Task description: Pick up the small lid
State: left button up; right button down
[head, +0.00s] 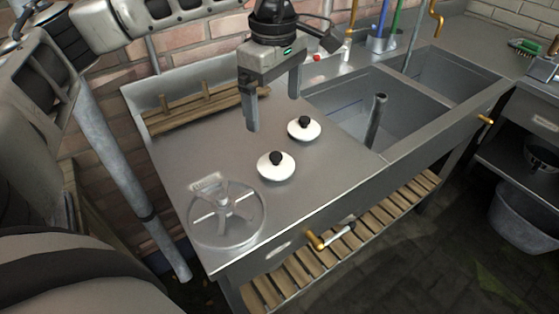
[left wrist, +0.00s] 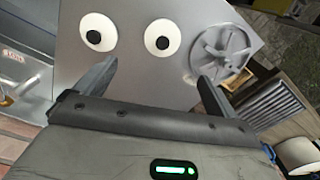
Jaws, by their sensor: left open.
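Two round white lids with black knobs lie on the steel counter. One lid (head: 290,164) is nearer the front, and the other lid (head: 314,133) is farther back towards the sink. They look close in size, so I cannot tell which is the small one. Both show in the left wrist view, the front lid (left wrist: 162,48) beside the wheel-shaped part and the back lid (left wrist: 98,22) left of it. My left gripper (head: 273,113) is open and empty, above the counter behind the lids. Its two fingers also show in the left wrist view (left wrist: 158,72). My right gripper is not in view.
A clear and metal wheel-shaped part (head: 228,228) sits at the counter's near left corner. A wooden rack (head: 200,108) stands at the back. The sink basin (head: 345,115) with an upright pipe (head: 376,118) lies to the right.

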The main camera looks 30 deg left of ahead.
aim_at(276, 155)
pick_arm(q)
notch_tip(276, 155, down, 8)
jog(key=shift+r, duration=0.1)
jog(key=f, duration=0.1)
jog(key=f+p, duration=0.1)
jog(key=f, duration=0.3)
jog(key=shift+s+d+f, duration=0.15)
jog(key=shift+s+d, duration=0.05)
jog(key=shift+s, duration=0.05)
jog(key=c, duration=1.1)
